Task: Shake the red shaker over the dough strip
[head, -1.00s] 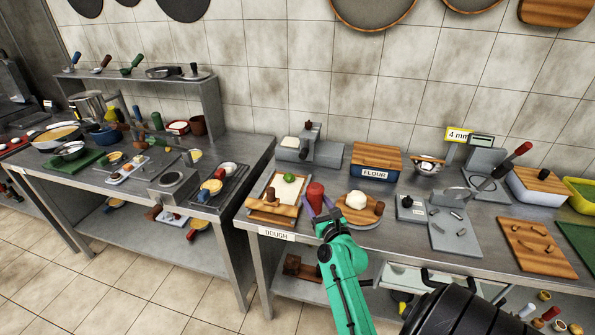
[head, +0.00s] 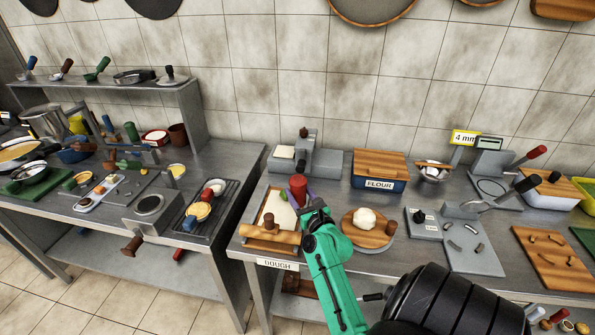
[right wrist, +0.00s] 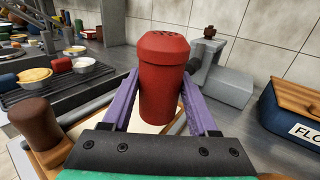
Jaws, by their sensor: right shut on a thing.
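The red shaker (head: 298,187) is held between the purple fingers of my right gripper (head: 305,203). In the right wrist view the shaker (right wrist: 162,85) looks upright, with dark holes in its top, and the fingers press on both its sides. The pale dough strip (head: 278,213) lies on a wooden board at the left of the worktop. The shaker overlaps the strip's right side in the head view; its height above it is hard to tell. In the wrist view the shaker hides most of the strip. My left gripper is not in view.
A rolling pin (head: 270,234) lies across the board's front. A round board (head: 368,238) with a dough ball stands right of my gripper. A grey machine (head: 312,160) and the flour bin (head: 379,185) stand behind. A gap separates the left table.

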